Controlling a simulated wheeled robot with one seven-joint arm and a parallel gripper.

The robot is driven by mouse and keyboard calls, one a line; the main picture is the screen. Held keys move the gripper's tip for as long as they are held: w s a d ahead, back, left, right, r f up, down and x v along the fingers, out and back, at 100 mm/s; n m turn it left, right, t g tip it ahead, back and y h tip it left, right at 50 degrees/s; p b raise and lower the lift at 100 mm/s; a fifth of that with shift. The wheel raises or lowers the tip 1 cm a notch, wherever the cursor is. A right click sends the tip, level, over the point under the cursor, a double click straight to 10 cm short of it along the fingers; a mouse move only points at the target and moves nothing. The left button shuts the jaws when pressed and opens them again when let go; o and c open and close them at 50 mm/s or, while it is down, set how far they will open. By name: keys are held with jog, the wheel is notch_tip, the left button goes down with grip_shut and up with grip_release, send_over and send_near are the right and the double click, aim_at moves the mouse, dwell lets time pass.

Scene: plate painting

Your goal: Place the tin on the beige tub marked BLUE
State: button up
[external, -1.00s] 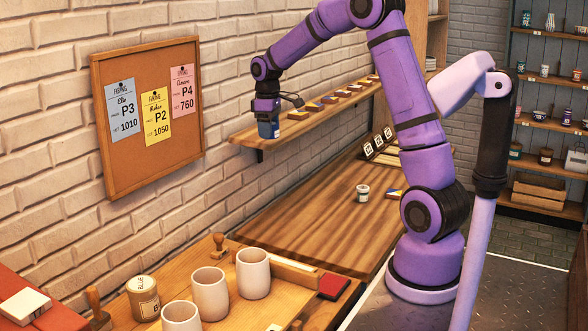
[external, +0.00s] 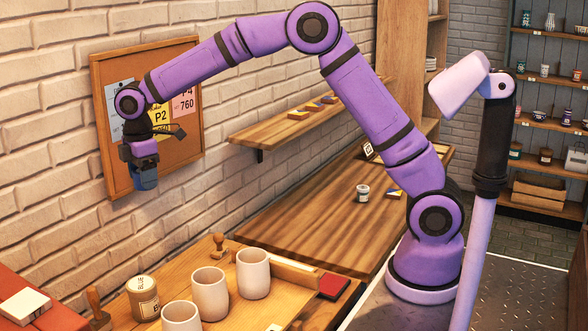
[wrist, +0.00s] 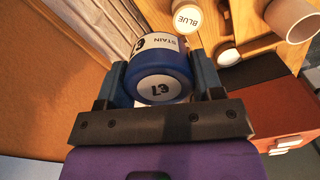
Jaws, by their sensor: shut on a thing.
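My gripper (external: 143,170) is shut on a blue tin (external: 145,181) and holds it in the air in front of the pinboard. In the wrist view the tin (wrist: 163,72) sits between the two fingers, with a white label reading STAIN and a white round mark on its end. The beige tub marked BLUE (external: 143,299) stands on the wooden table below my gripper, left of the white cups. In the wrist view the tub's pale lid (wrist: 187,19) with the word BLUE shows just beyond the tin, apart from it.
Three white cups (external: 210,293) stand right of the tub. A wooden stamp (external: 219,245) stands behind them, and a wooden handle (external: 97,306) rises left of the tub. The pinboard (external: 120,180) and brick wall are close behind my gripper. The wooden worktop (external: 300,235) is mostly clear.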

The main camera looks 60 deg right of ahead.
jog(key=s+a+n, duration=0.2)
jog(key=s+a, duration=0.1)
jog(key=a, duration=0.6)
send_over(139, 284)
notch_tip(139, 284, down, 17)
jog(key=shift+r, duration=0.1)
jog(key=shift+f, duration=2.2)
jog(key=shift+f, duration=0.15)
jog(key=o, duration=1)
notch_tip(139, 284, up, 12)
jog(key=shift+r, duration=0.2)
jog(key=shift+d, duration=0.1)
